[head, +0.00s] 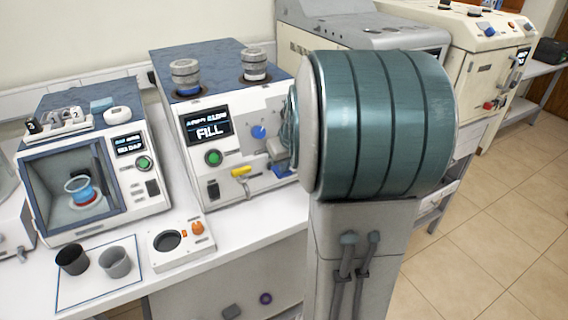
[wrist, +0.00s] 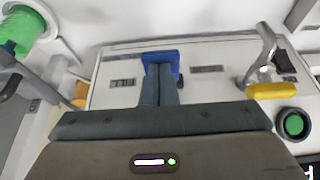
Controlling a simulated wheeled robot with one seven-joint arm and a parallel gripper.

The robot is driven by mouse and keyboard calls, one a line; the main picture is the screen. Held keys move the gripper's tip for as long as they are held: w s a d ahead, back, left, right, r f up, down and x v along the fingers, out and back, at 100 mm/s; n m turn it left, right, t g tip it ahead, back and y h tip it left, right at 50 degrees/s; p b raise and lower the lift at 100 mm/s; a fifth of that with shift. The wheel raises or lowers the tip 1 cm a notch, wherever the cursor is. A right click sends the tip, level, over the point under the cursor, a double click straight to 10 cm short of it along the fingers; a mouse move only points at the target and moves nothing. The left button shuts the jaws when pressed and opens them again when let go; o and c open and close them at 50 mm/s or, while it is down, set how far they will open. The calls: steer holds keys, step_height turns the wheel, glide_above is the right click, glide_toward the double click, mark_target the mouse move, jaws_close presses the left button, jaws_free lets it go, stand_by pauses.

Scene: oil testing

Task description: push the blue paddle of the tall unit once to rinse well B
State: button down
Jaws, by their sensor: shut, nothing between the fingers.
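The tall unit (head: 228,190) stands on the bench in the head view, with a lit screen (head: 208,126) reading FILL. Its blue paddle (head: 285,171) is low on the front's right side, partly hidden by my arm. In the wrist view the blue paddle (wrist: 172,54) is straight ahead of my gripper (wrist: 160,68). The gripper is shut and empty, its fingertips overlapping the paddle in the picture. I cannot tell whether they touch it. In the head view the gripper (head: 279,150) is just above the paddle, mostly hidden by my arm.
A yellow lever (head: 241,170) is left of the paddle and shows in the wrist view (wrist: 268,91).

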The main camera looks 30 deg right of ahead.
steer(key=shift+r, duration=0.6)
steer(key=shift+p, duration=0.3)
steer(key=shift+r, duration=0.35)
step_height(320, 180, up, 4)
steer(key=p, duration=0.3)
steer(key=shift+r, duration=0.15)
steer(key=b+v, duration=0.1)
steer(key=v, duration=0.8)
steer(key=shift+w+r, duration=0.15)
steer(key=shift+w, duration=0.2)
stand_by(0.3)
steer(key=s+a+f, duration=0.5)
steer(key=s+a, duration=0.2)
steer(key=a, duration=0.1)
steer(key=s+a+f+g, duration=0.1)
steer(key=s+a+f, duration=0.5)
steer(key=s+a, duration=0.2)
steer(key=shift+s+a+f+n+g, duration=0.3)
steer(key=shift+a+f, duration=0.05)
steer(key=shift+a, duration=0.4)
